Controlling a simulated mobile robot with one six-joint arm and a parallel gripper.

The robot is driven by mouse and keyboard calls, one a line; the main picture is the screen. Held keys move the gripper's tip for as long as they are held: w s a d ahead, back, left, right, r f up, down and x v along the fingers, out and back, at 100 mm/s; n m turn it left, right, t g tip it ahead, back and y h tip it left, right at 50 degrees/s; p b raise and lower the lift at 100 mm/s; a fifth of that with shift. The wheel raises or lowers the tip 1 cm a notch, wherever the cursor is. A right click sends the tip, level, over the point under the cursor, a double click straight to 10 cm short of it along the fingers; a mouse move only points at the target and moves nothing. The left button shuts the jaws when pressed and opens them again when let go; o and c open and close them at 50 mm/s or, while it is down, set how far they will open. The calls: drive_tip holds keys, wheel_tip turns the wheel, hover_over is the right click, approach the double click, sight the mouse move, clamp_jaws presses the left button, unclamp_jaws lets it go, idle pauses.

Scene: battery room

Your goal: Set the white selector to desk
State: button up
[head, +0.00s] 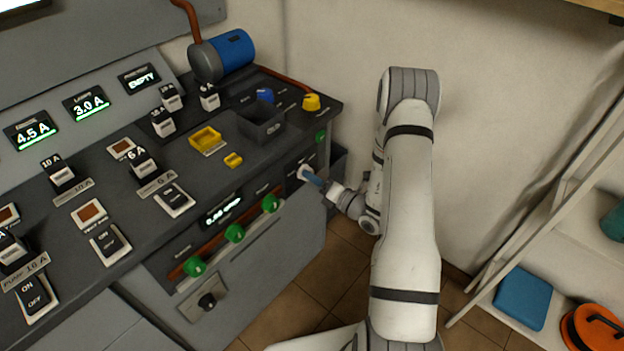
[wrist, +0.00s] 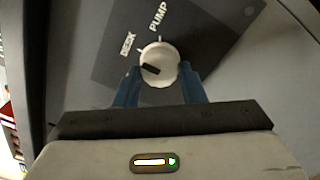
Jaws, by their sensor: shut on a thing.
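The white selector (wrist: 165,55) is a round white knob on a dark plate on the front of the console, with a black pointer mark on its lower left part. The mark points left, toward the DESK side and away from PUMP. The word DESK (wrist: 127,45) is printed at the knob's upper left and PUMP (wrist: 158,17) above it. My gripper (wrist: 159,90) is shut on the knob, with one blue finger on each side. In the head view, my gripper (head: 315,180) reaches the white selector (head: 303,172) at the console's right end; the fingers partly hide it.
Green knobs (head: 235,233) line a red-brown rail on the console front, left of my gripper. A shelf with a blue box (head: 523,298) and an orange reel (head: 594,328) is at right.

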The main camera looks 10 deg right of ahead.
drive_tip(key=shift+s+a+f, duration=0.1)
drive_tip(key=shift+s+f, duration=0.05)
drive_tip(key=o, duration=1)
drive_tip(key=v, duration=0.7)
drive_tip(key=shift+s+d, duration=0.3)
